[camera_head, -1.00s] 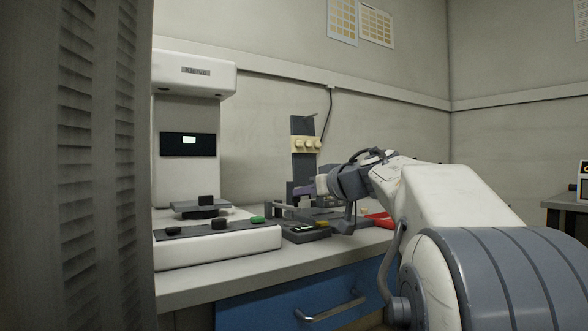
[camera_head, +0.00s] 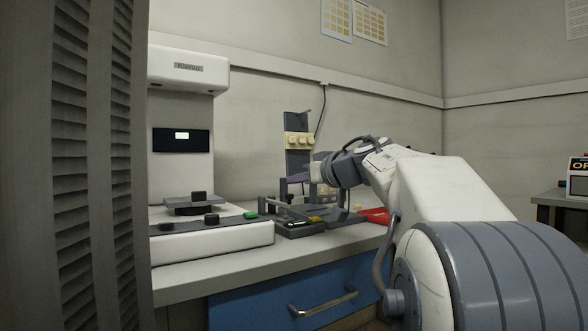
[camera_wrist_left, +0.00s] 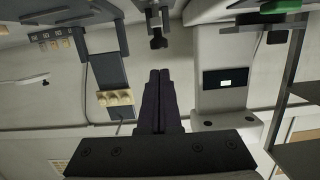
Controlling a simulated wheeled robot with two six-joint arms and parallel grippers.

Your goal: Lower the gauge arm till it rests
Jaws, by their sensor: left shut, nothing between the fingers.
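My left gripper (camera_head: 296,175) is shut and empty above the bench, in front of the dark upright with cream knobs (camera_head: 298,140). In the left wrist view, which looks upside down, its two dark fingers (camera_wrist_left: 160,75) lie together. A short dark arm with a black end (camera_wrist_left: 158,40) shows just beyond the fingertips, with a small visible gap. It may be the gauge arm, but I cannot tell for sure. In the head view the low dark fixture (camera_head: 318,216) stands under the gripper, and my wrist hides part of it. My right gripper is not in view.
A white machine (camera_head: 180,110) with a small screen stands at left, with dark knobs and a green piece (camera_head: 251,214) on its base. A red item (camera_head: 375,215) lies right of the fixture. The bench front (camera_head: 235,270) is clear. A ribbed dark panel (camera_head: 85,150) fills the left edge.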

